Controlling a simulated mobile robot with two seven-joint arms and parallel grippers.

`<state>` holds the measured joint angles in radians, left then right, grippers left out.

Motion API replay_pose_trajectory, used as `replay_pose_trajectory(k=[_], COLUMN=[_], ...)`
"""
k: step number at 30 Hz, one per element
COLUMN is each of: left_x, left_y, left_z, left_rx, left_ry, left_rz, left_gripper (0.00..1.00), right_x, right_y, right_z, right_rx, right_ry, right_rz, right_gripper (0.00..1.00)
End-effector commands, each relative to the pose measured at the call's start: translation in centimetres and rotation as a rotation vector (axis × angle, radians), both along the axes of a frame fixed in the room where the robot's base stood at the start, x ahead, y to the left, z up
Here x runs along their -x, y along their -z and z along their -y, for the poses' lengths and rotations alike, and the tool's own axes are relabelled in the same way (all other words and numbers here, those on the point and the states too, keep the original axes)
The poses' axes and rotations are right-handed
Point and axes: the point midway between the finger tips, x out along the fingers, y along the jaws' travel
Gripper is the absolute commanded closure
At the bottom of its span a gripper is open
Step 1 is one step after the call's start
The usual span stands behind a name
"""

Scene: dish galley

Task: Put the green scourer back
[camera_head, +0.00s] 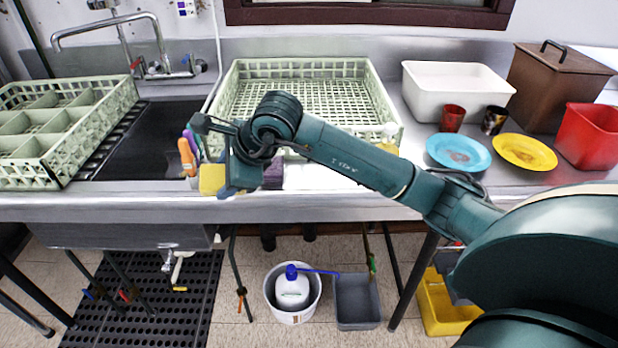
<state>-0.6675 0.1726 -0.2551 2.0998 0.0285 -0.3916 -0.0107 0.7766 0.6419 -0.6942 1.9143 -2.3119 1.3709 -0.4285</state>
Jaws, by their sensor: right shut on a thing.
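My right gripper (232,183) reaches in from the right and points down over the front edge of the steel counter, left of the middle. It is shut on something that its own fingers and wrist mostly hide. A yellow sponge-like block (212,179) shows right against the left side of the fingers; I cannot tell whether it is gripped or stands behind them. A purple block (273,175) shows just right of the gripper, partly behind my arm. I cannot pick out a green scourer clearly. My left gripper is not in view.
An orange-handled item (187,157) stands close left of the gripper. A pale green rack (232,85) lies behind my arm, another (110,125) at the left by the dark sink. Blue (440,143) and yellow plates (540,143), cups and a white tub (425,75) occupy the right.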

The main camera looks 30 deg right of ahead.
Motion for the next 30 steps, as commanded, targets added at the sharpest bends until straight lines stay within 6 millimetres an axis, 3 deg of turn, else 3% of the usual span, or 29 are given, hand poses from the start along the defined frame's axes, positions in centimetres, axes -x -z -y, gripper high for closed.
replay_pose_trajectory(k=[1,6,9,12,17,20,30], left_x=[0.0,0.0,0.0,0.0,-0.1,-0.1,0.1], left_y=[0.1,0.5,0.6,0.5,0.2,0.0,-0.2], left_z=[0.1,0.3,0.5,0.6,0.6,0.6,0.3], left_rx=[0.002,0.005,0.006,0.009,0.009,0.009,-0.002], left_ry=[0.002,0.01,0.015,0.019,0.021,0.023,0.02], left_rz=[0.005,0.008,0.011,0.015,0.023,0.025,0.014], left_gripper=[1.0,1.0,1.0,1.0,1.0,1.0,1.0], right_x=[-1.3,-3.9,-4.4,-4.4,-4.2,-4.1,-4.1], right_y=[-0.6,-3.4,-5.5,-7.2,-8.5,-7.6,1.0], right_z=[2.2,10.5,14.9,18.1,20.7,21.1,21.0], right_rx=[-0.003,-0.113,-0.199,-0.269,-0.333,-0.342,-0.341], right_ry=[0.135,0.658,0.921,1.115,1.279,1.308,1.307], right_rz=[-0.053,-0.247,-0.309,-0.34,-0.358,-0.363,-0.364], right_gripper=[0.79,0.79,0.79,0.79,0.79,0.79,0.79])
